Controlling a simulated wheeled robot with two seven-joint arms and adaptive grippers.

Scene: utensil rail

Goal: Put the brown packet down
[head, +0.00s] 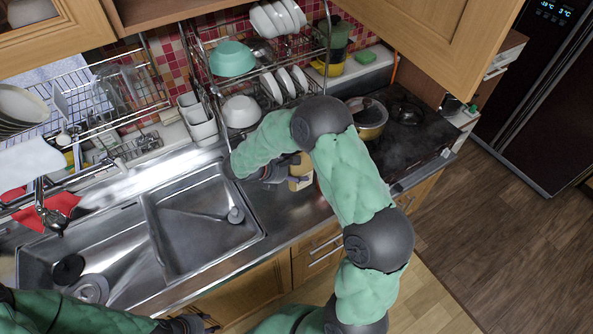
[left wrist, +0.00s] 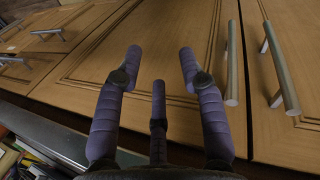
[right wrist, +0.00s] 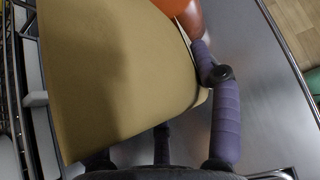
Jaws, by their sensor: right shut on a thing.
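The brown packet (head: 300,172) shows as a small tan patch over the counter between the sink and the stove. My right arm hides much of it. In the right wrist view the packet (right wrist: 110,75) fills the left and middle of the picture. My right gripper (head: 284,172) is shut on it; one purple finger shows along the packet's right edge. I cannot tell whether the packet touches the counter. My left gripper (left wrist: 160,65) is open and empty, in front of the wooden cabinet doors (left wrist: 180,35). In the head view it is at the bottom left, mostly cut off.
An orange-red object (right wrist: 188,14) is beside the packet. The steel sink (head: 205,235) lies to the left. The stove (head: 410,140) with a pot (head: 371,122) is to the right. Dish racks (head: 262,65) stand behind. Bare counter (head: 290,222) lies in front.

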